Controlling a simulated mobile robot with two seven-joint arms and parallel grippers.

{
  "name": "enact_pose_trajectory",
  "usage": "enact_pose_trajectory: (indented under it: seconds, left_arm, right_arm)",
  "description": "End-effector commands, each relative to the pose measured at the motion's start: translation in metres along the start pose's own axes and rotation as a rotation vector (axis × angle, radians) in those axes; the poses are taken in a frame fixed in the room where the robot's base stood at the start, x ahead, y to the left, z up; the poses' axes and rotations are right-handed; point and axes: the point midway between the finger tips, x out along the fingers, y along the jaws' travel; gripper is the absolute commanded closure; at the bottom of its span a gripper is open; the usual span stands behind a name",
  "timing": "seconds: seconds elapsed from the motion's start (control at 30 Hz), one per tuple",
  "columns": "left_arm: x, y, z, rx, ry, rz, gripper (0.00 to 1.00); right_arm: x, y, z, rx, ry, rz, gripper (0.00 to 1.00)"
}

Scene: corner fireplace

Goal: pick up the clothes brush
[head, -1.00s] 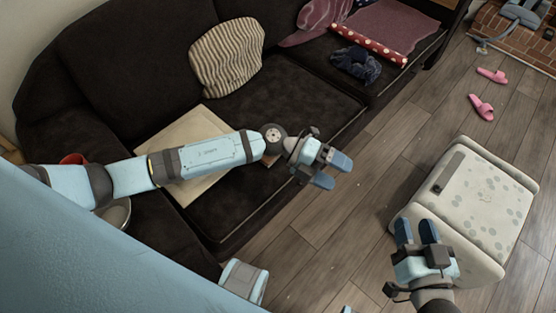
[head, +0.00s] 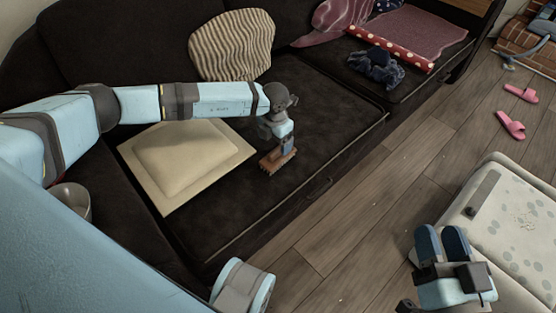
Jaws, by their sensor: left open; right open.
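The clothes brush (head: 270,166) is a small brown brush with bristles along its lower edge, on the dark sofa seat (head: 325,120) beside the cream cushion (head: 185,155). My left gripper (head: 286,146) points down at the brush, with its blue fingers right over or around its back. It is open; contact with the brush cannot be made out, and the fingers hide part of it. My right gripper (head: 442,243) is open and empty at the lower right, in front of the pale ottoman.
A striped cushion (head: 232,45) leans on the sofa back. The spotted ottoman (head: 515,225) stands at right with a dark item on top. Pink slippers (head: 510,125) lie on the open wooden floor.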

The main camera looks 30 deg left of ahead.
Motion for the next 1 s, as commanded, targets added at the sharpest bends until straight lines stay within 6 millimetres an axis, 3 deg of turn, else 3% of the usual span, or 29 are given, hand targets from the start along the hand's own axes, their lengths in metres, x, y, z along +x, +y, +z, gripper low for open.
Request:
enact_pose_trajectory:
  seconds: [0.23, 0.5, 0.83, 1.0]
  left_arm:
    - [0.022, -0.002, -0.001, 0.001, 0.0, -0.002, 0.15]
    - [0.061, -0.006, -0.004, 0.0, 0.0, -0.002, 0.15]
    - [0.066, -0.006, -0.004, 0.001, -0.001, -0.002, 0.15]
    - [0.065, -0.006, -0.004, 0.001, -0.001, -0.003, 0.52]
  right_arm:
    - [0.0, 0.002, 0.014, 0.001, -0.038, -0.004, 0.57]
    - [0.0, 0.007, 0.043, -0.003, -0.132, -0.016, 0.57]
    - [0.0, 0.007, 0.045, -0.006, -0.148, -0.018, 0.57]
    - [0.0, 0.007, 0.045, -0.006, -0.148, -0.018, 0.57]
